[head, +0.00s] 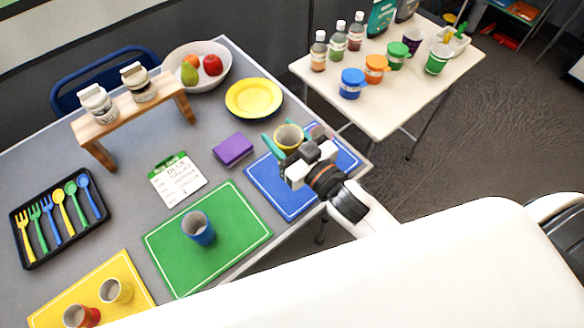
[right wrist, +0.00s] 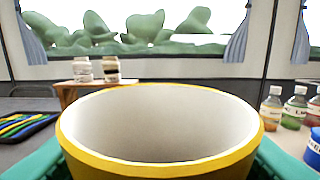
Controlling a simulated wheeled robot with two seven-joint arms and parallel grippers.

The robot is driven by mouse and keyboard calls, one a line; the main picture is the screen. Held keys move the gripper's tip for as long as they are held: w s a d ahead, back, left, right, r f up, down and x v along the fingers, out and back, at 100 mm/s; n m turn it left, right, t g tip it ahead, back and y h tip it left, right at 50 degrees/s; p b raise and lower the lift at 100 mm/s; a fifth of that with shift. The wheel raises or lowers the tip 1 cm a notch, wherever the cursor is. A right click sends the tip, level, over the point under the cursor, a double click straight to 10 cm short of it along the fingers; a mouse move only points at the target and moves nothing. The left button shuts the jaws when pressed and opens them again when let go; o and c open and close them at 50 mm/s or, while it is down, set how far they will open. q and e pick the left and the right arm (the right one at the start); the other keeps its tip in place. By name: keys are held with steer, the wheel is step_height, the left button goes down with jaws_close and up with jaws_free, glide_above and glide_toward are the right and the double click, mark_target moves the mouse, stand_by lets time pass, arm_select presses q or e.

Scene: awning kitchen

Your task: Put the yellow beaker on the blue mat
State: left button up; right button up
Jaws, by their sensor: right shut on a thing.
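The yellow beaker (head: 289,137) is upright between the teal fingers of my right gripper (head: 291,141), which is shut on it. It shows over the far part of the blue mat (head: 288,200) in the head view. Its base is hidden by the gripper, so I cannot tell whether it touches the mat. In the right wrist view the yellow beaker (right wrist: 160,165) fills the lower middle, with its pale inside showing and green finger parts at both sides. My left gripper is not in view.
A yellow plate (head: 254,98) and a purple block (head: 233,149) lie near the blue mat. A green mat (head: 165,242) holds a blue beaker (head: 198,228). A side table (head: 400,112) stands at the right.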

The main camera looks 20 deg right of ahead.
steer(key=shift+w+f+n+y, duration=0.4)
steer(key=shift+w+f, duration=0.45)
steer(key=shift+w, duration=0.1)
steer(key=shift+g, duration=0.3)
steer(key=shift+a+f+b, duration=0.2)
steer(key=shift+f+b, duration=0.7)
steer(key=shift+f, duration=3.8)
steer(key=o, duration=0.5)
steer(key=shift+f, duration=0.15)
steer(key=o, duration=0.5)
steer(key=shift+c, duration=0.2)
